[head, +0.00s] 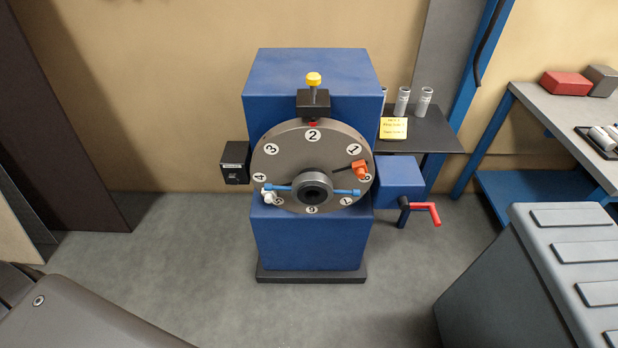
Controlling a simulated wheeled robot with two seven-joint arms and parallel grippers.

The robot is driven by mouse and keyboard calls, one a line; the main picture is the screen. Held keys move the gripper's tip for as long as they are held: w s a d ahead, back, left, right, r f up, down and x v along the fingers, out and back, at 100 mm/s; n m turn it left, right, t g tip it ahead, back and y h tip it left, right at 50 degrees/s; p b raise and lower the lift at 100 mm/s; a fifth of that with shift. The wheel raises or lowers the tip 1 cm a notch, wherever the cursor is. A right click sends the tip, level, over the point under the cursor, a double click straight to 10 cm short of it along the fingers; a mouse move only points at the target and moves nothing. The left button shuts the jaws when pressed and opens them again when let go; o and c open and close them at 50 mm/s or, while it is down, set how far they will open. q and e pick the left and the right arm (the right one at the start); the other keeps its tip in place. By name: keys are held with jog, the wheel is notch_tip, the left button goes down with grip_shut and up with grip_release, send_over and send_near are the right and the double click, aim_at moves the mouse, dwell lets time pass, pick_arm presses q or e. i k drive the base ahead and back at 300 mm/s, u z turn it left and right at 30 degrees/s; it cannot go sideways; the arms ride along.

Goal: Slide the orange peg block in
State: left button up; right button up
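The small orange peg block (360,168) sits at the right side of the round grey numbered plate (285,149), between the labels 1 and 8. A thin dark rod or slot shows just left of the block; I cannot tell which, nor how deep the block sits. The plate is on the front of a blue machine (308,240). A grey hub (314,181) with a dark centre sits low on the plate, with a blue bar (343,191) showing on both sides of it. Neither of my grippers is in view.
A red-handled crank (425,209) sticks out at the right. A black box (235,161) is at the left. A shelf (430,133) and blue-framed bench stand right. Floor ahead is clear.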

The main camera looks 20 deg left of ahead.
aim_at(359, 167)
jog(key=z, duration=0.05)
jog(key=k, duration=0.5)
jog(key=z, duration=1.9)
jog(key=i, duration=1.55)
jog(key=u, duration=1.95)
